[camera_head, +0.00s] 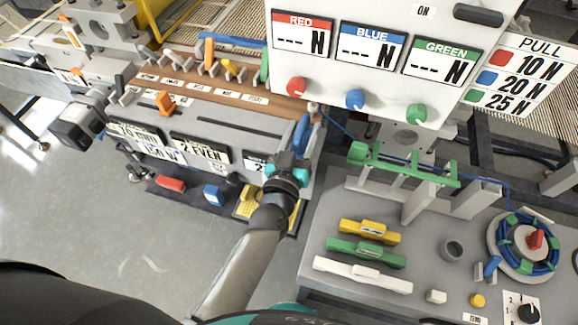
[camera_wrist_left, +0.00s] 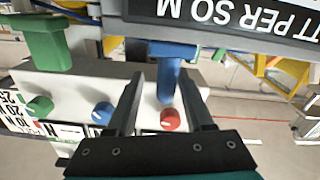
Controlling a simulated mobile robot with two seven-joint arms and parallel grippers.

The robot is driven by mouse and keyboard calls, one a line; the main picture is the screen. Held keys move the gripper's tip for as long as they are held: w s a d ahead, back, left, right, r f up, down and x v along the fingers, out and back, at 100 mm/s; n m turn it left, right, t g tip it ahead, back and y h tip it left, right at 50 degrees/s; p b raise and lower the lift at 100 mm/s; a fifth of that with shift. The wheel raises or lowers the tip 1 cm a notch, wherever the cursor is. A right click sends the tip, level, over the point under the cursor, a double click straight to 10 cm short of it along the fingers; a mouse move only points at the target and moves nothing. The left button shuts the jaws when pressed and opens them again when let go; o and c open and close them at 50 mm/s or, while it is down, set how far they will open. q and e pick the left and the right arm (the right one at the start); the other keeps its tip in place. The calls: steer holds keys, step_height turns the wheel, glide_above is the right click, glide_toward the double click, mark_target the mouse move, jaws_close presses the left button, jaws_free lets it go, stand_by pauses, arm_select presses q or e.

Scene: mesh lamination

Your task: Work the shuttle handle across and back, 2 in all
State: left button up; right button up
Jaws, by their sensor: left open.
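A blue T-shaped handle (camera_head: 302,133), which looks like the shuttle handle, stands at the right end of the slotted grey front of the loom. In the left wrist view the blue handle (camera_wrist_left: 172,72) shows upright between the two fingers. My left gripper (camera_head: 294,160) is over the handle's near side, pointing at it. Its fingers also show in the left wrist view (camera_wrist_left: 160,95), spread apart with space around the handle stem. I cannot tell whether a finger touches it. My right gripper is not in view.
An orange handle (camera_head: 165,101) stands further left on the loom. A white panel (camera_head: 330,95) with red, blue and green knobs rises just beyond the gripper. Red, blue and yellow pedals lie below; a grey bench (camera_head: 330,215) with coloured bars is at right.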

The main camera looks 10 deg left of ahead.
arm_select(q)
steer(key=s+a, duration=0.1)
steer(key=s, duration=1)
steer(key=shift+s+a+b, duration=0.3)
steer(key=shift+s+b, duration=0.1)
steer(key=s+a+f+m+g+b, duration=0.1)
steer(key=s+f+g+b, duration=0.2)
steer(key=f, duration=1)
steer(key=s+a+f+m+g+b, duration=0.1)
steer(key=s+f+g+b, duration=0.25)
steer(key=f, duration=0.85)
steer(key=s+a+f+m+g+b, duration=0.1)
steer(key=s+f+g+b, duration=0.15)
steer(key=f, duration=1.05)
steer(key=s+a+f+g+y+b, duration=0.1)
steer(key=s+a+f+g+b, duration=0.3)
steer(key=s+f, duration=0.6)
steer(key=s+a+f+g+y+b, duration=0.1)
steer(key=s+a+f+g+b, duration=0.2)
steer(key=s+a+f, duration=0.3)
steer(key=s+f+b, duration=0.1)
steer(key=s+f, duration=0.3)
steer(key=shift+g+y, duration=0.3)
steer(key=shift+g, duration=0.1)
